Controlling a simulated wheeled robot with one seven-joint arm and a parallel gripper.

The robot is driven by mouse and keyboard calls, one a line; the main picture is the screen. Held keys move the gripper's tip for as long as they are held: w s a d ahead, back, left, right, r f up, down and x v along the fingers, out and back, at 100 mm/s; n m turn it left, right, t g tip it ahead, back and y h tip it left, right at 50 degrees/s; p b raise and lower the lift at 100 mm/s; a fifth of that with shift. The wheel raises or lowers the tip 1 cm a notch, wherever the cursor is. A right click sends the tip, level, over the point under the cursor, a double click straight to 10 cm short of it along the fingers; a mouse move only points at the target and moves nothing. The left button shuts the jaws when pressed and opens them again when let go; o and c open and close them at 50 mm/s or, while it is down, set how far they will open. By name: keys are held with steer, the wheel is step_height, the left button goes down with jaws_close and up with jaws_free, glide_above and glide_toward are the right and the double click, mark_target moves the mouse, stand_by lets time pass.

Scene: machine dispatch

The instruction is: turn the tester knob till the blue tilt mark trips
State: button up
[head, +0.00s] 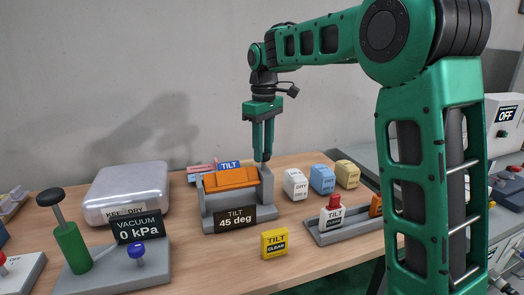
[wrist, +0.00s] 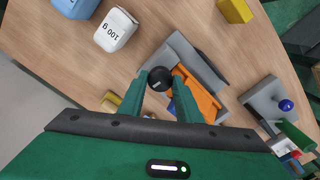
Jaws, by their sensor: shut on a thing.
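The tilt tester is a grey stand (head: 208,224) with an orange cradle (head: 231,179); its display (head: 235,216) reads "TILT 45 deg". A blue TILT mark (head: 229,166) shows just behind the cradle's top edge; its lower part is hidden, and I cannot tell whether it has tripped. In the wrist view, the black round knob (wrist: 159,78) is at the tester's side, between my fingertips. My gripper (head: 263,157) points down at the tester's right end and is shut on the knob. The orange cradle also shows in the wrist view (wrist: 196,95).
A vacuum tester (head: 138,229) reading 0 kPa and a grey case (head: 126,192) stand left. A yellow TILT CLEAR block (head: 274,243) lies in front. White (head: 295,184), blue (head: 322,179) and yellow (head: 347,174) blocks stand right, behind a grey fixture (head: 345,228) with a red-topped piece.

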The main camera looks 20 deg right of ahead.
steer(key=n, duration=0.7)
steer(key=shift+w+d, duration=0.1)
steer(key=shift+o, duration=0.2)
steer(key=n, duration=0.6)
steer(key=shift+r+n, duration=0.1)
steer(key=shift+n, duration=0.3)
steer(key=n, duration=0.4)
steer(key=shift+n, duration=1.9)
steer(key=o, duration=1)
